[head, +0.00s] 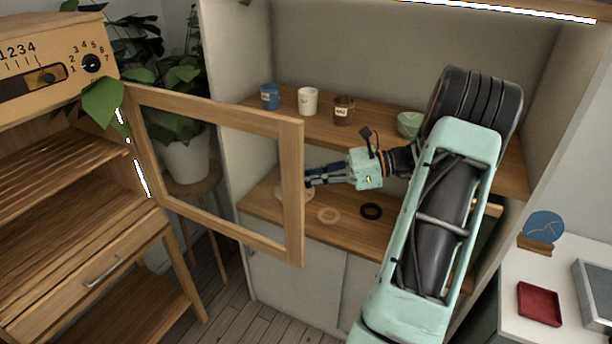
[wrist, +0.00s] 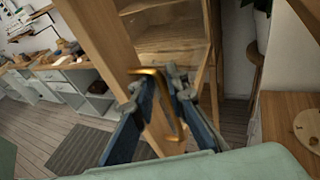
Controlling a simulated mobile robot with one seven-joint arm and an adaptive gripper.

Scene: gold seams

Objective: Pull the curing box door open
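The curing box (head: 66,213) is the wooden cabinet at the left in the head view, with slatted shelves showing inside. Its wood-framed door (head: 292,190) stands wide open, swung out to the right. A gold bar handle (wrist: 167,100) sits on the door's frame in the wrist view; it is hidden in the head view. My gripper (head: 308,180) is at the door's free edge. In the wrist view my gripper (wrist: 164,88) has its fingers apart on either side of the handle, with a gap showing between them. Contact with the handle cannot be told.
Behind the door, a shelf unit holds a blue cup (head: 270,96), a white cup (head: 308,101), a brown jar (head: 344,110) and a green bowl (head: 409,124). A potted plant (head: 186,150) stands on a stool between box and shelves. A white table (head: 520,275) is at the right.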

